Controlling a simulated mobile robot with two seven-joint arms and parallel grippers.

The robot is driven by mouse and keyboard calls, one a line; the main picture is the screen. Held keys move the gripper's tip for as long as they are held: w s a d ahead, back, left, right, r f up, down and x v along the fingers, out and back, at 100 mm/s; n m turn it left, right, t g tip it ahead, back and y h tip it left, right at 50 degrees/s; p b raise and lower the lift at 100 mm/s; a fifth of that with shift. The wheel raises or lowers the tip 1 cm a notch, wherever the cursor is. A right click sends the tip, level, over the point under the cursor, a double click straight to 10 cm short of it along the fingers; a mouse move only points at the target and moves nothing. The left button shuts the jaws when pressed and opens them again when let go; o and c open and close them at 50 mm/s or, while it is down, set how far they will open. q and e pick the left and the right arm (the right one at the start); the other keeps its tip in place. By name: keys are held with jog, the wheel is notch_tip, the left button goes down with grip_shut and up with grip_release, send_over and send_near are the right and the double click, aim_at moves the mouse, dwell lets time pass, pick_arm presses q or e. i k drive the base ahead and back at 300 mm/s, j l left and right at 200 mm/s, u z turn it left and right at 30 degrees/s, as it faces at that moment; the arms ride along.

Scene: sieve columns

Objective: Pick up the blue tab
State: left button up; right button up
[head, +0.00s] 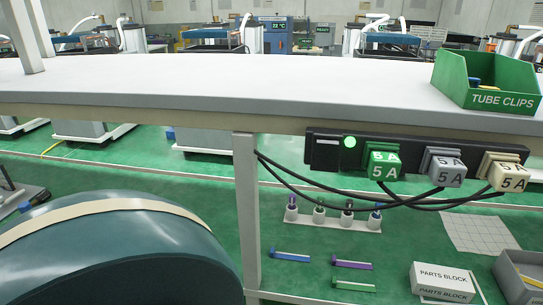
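Neither of my grippers shows in the head view, so nothing is seen touching the blue strip.
The white table (230,82) spans above the strips, and its leg (247,210) stands left of them. Cables hang from a power strip (326,150). A bottle rack (330,220), a PARTS BLOCK box (443,281) and a large teal rounded body (110,250) stand nearby.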

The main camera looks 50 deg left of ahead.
aim_at(274, 255)
jog(key=k+j, duration=0.1)
jog(key=j, duration=0.25)
jog(key=k+j, duration=0.15)
jog(key=j, duration=0.2)
jog(key=k+j, duration=0.1)
jog(key=j, duration=0.25)
jog(key=j+z, duration=0.1)
jog(key=j, duration=1.1)
jog(key=i, duration=0.05)
